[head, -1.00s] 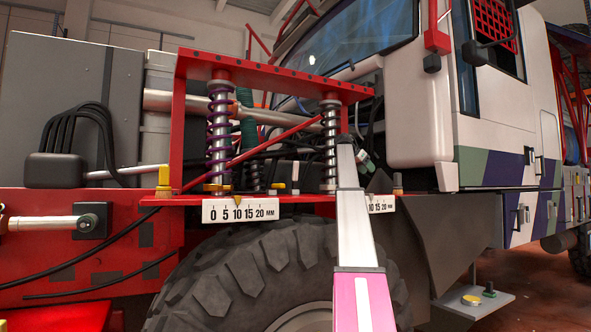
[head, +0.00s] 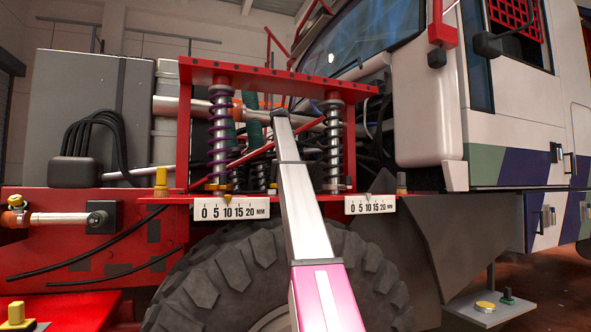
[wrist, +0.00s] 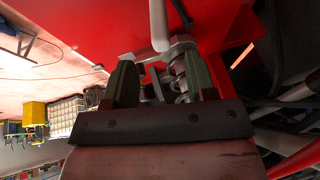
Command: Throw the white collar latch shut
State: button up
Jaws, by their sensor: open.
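In the wrist view, a white lever (wrist: 158,25) sticks out beside a pale grey collar (wrist: 181,47) above a coil spring; it looks like the white latch. I cannot tell how far it is swung. My gripper (wrist: 161,82) is open, with its two dark green fingers apart and nothing visibly held. The lever and collar lie just beyond the fingertips, apart from them as far as I can see. In the head view my arm covers the gripper and the spot between the left coil-over (head: 221,140) and the right coil-over (head: 334,145).
A red frame (head: 300,80) spans both coil-overs. Millimetre scales, left (head: 232,208) and right (head: 371,205), hang on the red ledge above the tyre (head: 215,280). A yellow-topped post (head: 161,180) stands left. The white cab (head: 425,110) closes off the right side.

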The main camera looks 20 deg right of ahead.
jog(key=x, duration=0.9)
jog(key=shift+d+f, duration=0.1)
grip_shut()
